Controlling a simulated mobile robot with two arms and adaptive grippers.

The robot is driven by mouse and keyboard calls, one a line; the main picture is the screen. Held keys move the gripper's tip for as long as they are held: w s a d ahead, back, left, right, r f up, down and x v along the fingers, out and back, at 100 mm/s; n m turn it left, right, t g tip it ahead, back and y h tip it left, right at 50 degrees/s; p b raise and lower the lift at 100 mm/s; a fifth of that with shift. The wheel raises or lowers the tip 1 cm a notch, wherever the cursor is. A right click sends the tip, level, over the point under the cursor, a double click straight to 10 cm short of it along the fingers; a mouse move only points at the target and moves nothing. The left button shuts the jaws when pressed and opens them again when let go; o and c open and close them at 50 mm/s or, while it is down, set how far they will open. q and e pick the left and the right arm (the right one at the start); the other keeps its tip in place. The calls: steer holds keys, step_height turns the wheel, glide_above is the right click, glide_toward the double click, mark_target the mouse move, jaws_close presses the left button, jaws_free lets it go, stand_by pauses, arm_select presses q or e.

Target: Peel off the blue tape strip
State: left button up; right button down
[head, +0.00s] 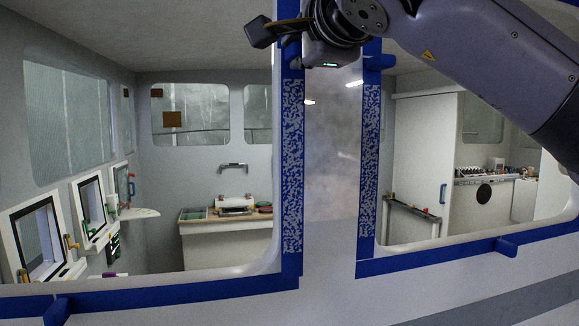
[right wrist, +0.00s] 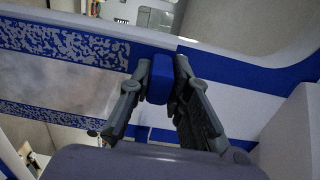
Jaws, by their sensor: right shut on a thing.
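Blue tape strips edge the window openings in the head view. One upright strip (head: 292,160) and another upright strip (head: 369,160) are speckled blue and grey, on either side of a grey panel. My right gripper (head: 328,45) is at the top centre, over the upper ends of these strips, and its fingertips are hidden there. In the right wrist view my right gripper (right wrist: 160,82) is shut on a blue tab (right wrist: 160,76), with a speckled strip (right wrist: 62,45) running to the left. My left gripper is not in view.
A solid blue tape (head: 450,247) runs below the right window with a tab (head: 507,246). Another tab (head: 57,310) shows at lower left.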

steer(key=b+v, duration=0.4)
steer(key=v, duration=0.4)
stand_by(0.4)
